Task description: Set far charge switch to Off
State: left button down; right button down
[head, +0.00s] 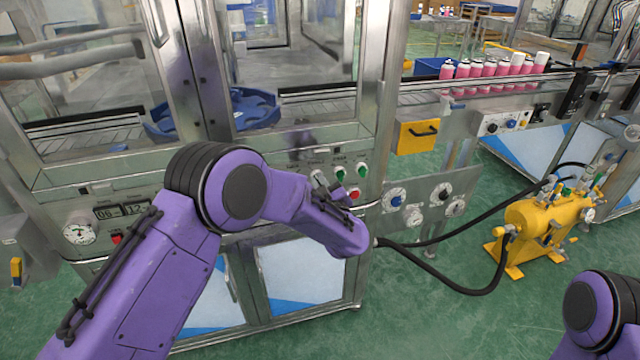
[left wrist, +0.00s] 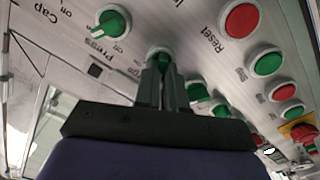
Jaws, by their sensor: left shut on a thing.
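A steel control panel (head: 300,160) on the machine front carries several green and red controls. In the left wrist view, my left gripper (left wrist: 163,80) is shut on a green rotary switch (left wrist: 161,57), with a finger on each side of its knob. The fingers cover most of the switch, so its setting and label cannot be read. Another green switch (left wrist: 112,22) with a pale pointer sits to its left, by the word "Press". In the head view, my left gripper (head: 322,184) is at the panel, partly hidden by my wrist. My right gripper is out of view.
A red button (left wrist: 241,20) marked "Reset" and green and red buttons (left wrist: 267,62) lie close to my left fingers. A yellow box (head: 417,137) juts out right of the panel. A yellow pump (head: 540,230) with black hoses stands on the green floor.

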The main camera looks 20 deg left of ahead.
pick_arm(q)
jog(key=c, duration=1.2)
grip_release()
jog(key=b+v, duration=0.1)
jog(key=v, duration=0.9)
jog(key=shift+s+d, duration=0.2)
